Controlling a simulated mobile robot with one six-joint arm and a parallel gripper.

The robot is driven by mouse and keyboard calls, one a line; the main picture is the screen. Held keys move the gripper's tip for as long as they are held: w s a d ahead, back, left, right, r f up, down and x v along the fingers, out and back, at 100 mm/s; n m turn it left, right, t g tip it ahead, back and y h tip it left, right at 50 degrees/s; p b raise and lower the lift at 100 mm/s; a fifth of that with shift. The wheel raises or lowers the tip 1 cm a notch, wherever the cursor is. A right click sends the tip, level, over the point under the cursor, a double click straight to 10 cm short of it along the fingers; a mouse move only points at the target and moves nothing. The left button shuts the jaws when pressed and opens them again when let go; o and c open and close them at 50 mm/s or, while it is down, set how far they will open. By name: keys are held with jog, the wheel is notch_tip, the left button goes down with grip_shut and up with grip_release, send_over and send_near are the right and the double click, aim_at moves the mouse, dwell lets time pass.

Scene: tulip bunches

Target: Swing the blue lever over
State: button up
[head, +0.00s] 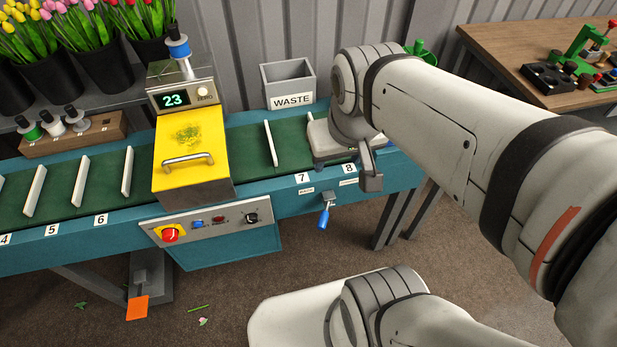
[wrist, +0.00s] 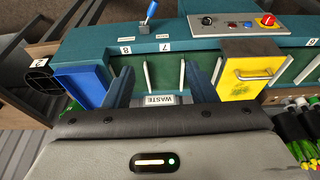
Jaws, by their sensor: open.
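The blue lever (head: 323,218) hangs on the front face of the teal conveyor (head: 280,205), below the 7 and 8 labels. Its handle points down and slightly left. It also shows at the top of the wrist view (wrist: 151,10), where the scene appears upside down. My gripper (head: 366,178) is above the belt near label 8, up and right of the lever and apart from it. In the wrist view its two fingers (wrist: 160,72) are spread wide with nothing between them but belt and a divider. In the head view my wrist hides part of the gripper.
A WASTE bin (head: 288,84) stands behind the belt. A yellow hatch (head: 186,150) with a metal handle covers the belt to the left. A control panel (head: 212,225) with a red button is left of the lever. A wooden bench (head: 500,40) stands at back right.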

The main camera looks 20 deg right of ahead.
aim_at(326, 214)
jog(key=w+f+n+g+b, duration=0.1)
jog(key=w+f+n+b, duration=0.1)
jog(key=f, duration=0.4)
jog(key=w+f+n+g+b, duration=0.1)
jog(key=w+f+n+b, duration=0.1)
jog(key=w+f+b, duration=0.2)
jog(key=w+a+f+n+g+h+b, duration=0.1)
jog(key=w+f+n+b, duration=0.1)
jog(key=f+b, duration=0.6)
jog(key=shift+w+f, duration=0.45)
jog(key=shift+w, duration=0.15)
jog(key=c, duration=0.9)
jog(key=w+f+n+b, duration=0.2)
jog(key=f+b, duration=0.1)
jog(key=f, duration=0.2)
jog(key=w+a+f+n+g+h+b, duration=0.1)
jog(key=w+f+b, duration=0.1)
jog(key=f, duration=0.3)
jog(key=w+f+n+b, duration=0.2)
jog(key=f+b, duration=0.2)
jog(key=f, duration=0.2)
jog(key=shift+w+a+n+g, duration=0.3)
jog(key=shift+w+g, duration=0.05)
jog(key=shift+g, duration=0.05)
grip_shut()
jog(key=b+x, duration=0.2)
jog(key=x, duration=0.8)
jog(key=shift+d, duration=0.2)
